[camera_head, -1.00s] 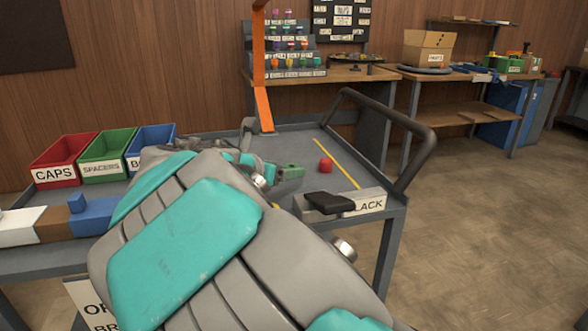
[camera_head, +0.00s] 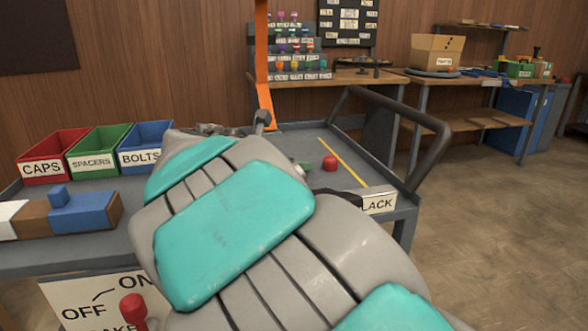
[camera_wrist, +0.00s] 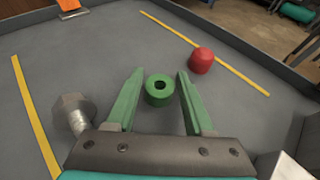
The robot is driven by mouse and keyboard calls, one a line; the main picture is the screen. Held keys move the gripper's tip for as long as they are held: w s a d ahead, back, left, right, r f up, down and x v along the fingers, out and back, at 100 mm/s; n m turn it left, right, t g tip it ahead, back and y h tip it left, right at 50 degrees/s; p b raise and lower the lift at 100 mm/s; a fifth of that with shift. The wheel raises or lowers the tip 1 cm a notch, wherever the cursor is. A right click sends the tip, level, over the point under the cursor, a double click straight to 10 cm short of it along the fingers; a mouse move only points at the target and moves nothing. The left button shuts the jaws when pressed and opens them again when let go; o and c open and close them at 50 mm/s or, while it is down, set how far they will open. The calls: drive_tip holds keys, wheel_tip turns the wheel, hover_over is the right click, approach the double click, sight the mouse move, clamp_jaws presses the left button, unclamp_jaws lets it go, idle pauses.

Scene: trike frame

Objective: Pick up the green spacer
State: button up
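The green spacer (camera_wrist: 159,97) is a short ring with a dark hole, standing on the grey cart top in the wrist view. My gripper (camera_wrist: 160,75) is open, with one green finger on each side of the spacer and a visible gap to each. The spacer is between the fingers but not gripped. In the head view my arm hides most of this spot, and I cannot make out the spacer clearly there.
A red cap (camera_wrist: 201,60) stands to the right, beside a yellow line. A silver bolt (camera_wrist: 72,113) lies close to the left finger. In the head view, red (camera_head: 42,169), green (camera_head: 91,162) and blue (camera_head: 139,159) bins stand at the left.

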clamp_jaws()
drive_tip(key=shift+r, duration=0.1)
idle(0.4)
